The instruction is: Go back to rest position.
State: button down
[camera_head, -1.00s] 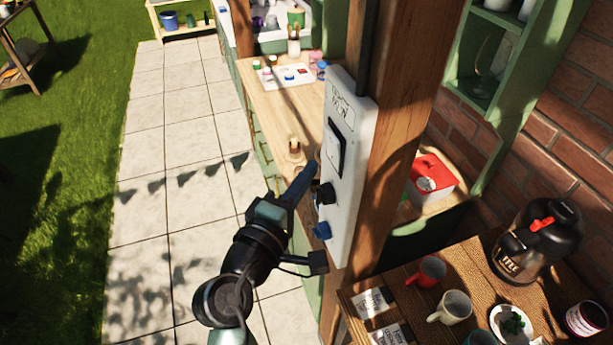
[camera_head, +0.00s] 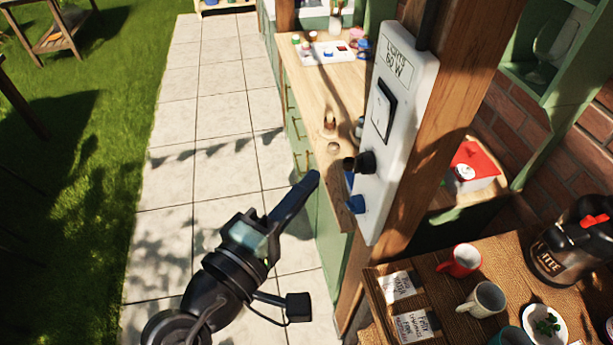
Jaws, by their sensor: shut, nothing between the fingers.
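My gripper (camera_head: 311,181) is in the lower middle of the head view, at the end of my dark arm. It is shut and empty, pointing up and right. It hangs in front of the paving and the green cabinet, left of the white switch panel (camera_head: 399,120) on the wooden post. It looks apart from the panel. The panel carries a label, a rocker switch (camera_head: 383,110), a black knob (camera_head: 362,162) and a blue knob (camera_head: 355,204).
A wooden counter (camera_head: 310,85) with small jars and a tray runs behind the post. At lower right a wooden table (camera_head: 440,270) holds mugs, cards, a plate and a black flask (camera_head: 570,245). Open paving (camera_head: 190,190) and grass (camera_head: 100,110) lie to the left.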

jog(key=shift+a, duration=0.2)
jog(key=w+d+r+m+t+y, duration=0.1)
jog(key=w+r+m+t+y, duration=0.2)
jog(key=r, duration=0.7)
jog(key=w+d+r+m+t+y, duration=0.1)
jog(key=r+m+t, duration=0.1)
jog(key=r+m, duration=0.5)
jog(key=s+r+m+t+y, duration=0.1)
jog(key=s+r+t+y, duration=0.1)
jog(key=r, duration=0.8)
jog(key=s+d+r+m+t+y+b, duration=0.1)
jog(key=s+r+t+y, duration=0.1)
jog(key=s+r+t, duration=0.2)
jog(key=s+r, duration=0.3)
jog(key=r, duration=0.3)
jog(key=shift+s+d+t, duration=0.2)
jog(key=shift+d+t, duration=0.05)
jog(key=shift+t, duration=0.15)
jog(key=shift+a+r, duration=0.1)
jog(key=shift+a, duration=0.05)
